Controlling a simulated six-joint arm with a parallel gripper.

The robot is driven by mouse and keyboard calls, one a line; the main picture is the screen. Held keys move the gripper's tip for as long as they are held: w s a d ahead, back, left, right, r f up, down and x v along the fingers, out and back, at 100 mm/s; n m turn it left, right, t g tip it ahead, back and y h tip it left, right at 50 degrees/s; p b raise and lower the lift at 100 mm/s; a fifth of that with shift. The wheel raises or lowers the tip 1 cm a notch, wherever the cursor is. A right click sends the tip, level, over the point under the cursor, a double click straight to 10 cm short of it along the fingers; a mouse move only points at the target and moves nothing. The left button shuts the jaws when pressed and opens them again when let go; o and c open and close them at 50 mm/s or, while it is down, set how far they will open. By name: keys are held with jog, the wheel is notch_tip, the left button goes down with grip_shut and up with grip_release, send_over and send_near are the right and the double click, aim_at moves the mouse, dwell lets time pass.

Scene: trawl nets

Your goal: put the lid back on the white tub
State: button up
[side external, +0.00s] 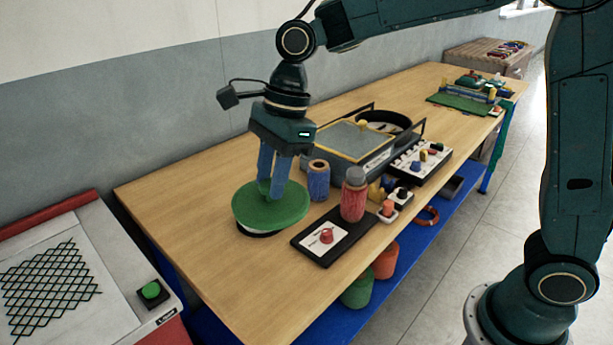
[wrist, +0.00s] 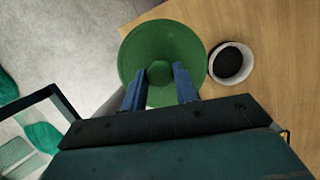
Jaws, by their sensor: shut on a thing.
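My gripper (side external: 272,188) is shut on the round green lid (side external: 255,213), gripping its central knob. In the wrist view the two blue fingers (wrist: 160,78) stand on either side of the knob, with the green lid (wrist: 160,35) spread out beyond them. The lid looks roughly level and is held above the tabletop. The white tub (wrist: 245,54) is open with a dark inside, and in the wrist view it appears right of the lid. In the side view the lid hides most of the tub; only a little shows under the lid's lower edge.
A blue spool (side external: 318,182) stands just right of the lid. A black board with a white card (side external: 308,246) and a red-wrapped bottle (side external: 354,200) are nearby. A grey box (side external: 352,142) with a yellow-edged top sits behind. The table's left end (side external: 165,210) is clear.

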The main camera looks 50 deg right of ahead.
jog(key=shift+w, duration=0.1)
dwell(0.4)
jog(key=w+d+f, duration=0.4)
jog(key=w+d, duration=0.1)
jog(key=w, duration=0.3)
jog(key=w+d+f, duration=0.4)
jog(key=w+d, duration=0.1)
jog(key=w, duration=0.3)
jog(key=shift+w+f, duration=0.2)
jog(key=shift+f, duration=0.2)
jog(key=shift+f, duration=0.2)
jog(key=shift+f, duration=3)
jog(key=shift+f, duration=0.2)
jog(key=o, duration=1)
